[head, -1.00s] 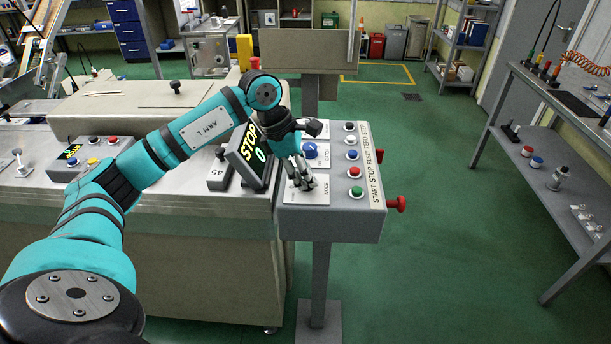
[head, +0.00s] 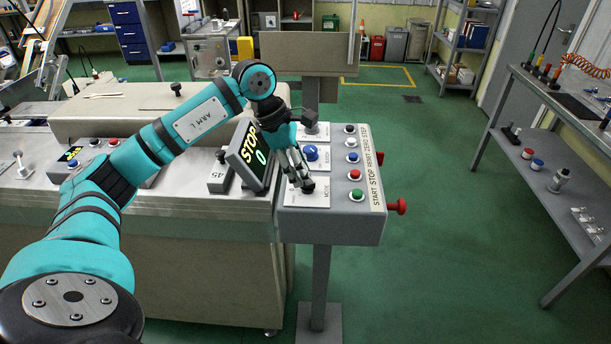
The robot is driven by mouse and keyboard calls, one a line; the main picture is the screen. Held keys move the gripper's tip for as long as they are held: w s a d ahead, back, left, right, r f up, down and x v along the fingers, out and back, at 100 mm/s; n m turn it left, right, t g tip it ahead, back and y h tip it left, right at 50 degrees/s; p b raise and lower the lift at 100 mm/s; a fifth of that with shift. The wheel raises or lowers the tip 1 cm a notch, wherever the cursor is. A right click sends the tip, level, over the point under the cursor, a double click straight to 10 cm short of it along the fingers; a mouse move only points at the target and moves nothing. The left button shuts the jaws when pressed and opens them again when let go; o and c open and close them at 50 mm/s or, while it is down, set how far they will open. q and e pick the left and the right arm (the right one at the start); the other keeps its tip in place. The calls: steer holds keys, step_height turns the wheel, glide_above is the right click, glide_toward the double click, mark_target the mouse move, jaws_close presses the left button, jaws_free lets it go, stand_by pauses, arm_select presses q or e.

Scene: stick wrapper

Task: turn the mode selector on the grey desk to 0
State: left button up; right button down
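The grey desk (head: 330,228) is a sloped console on a post in the middle of the head view. The mode selector (head: 309,188) is a dark knob on the white plate marked MODE, at the desk's near left. My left gripper (head: 297,182) points down at the selector, its fingertips right beside or against it. The fingers hide part of the knob, so its pointer direction cannot be read. I cannot tell whether the fingers are apart or closed on it. A tilted display (head: 249,154) left of the desk reads STOP and 0. My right gripper is out of view.
Above the selector is a blue knob (head: 311,152). A column of coloured buttons (head: 354,175) runs along the desk's right side, with a red mushroom knob (head: 400,206) on the side. A long machine (head: 190,215) stands left.

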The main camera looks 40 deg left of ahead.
arm_select(q)
steer(key=v, duration=0.9)
steer(key=shift+r, duration=0.2)
steer(key=shift+s+a, duration=0.1)
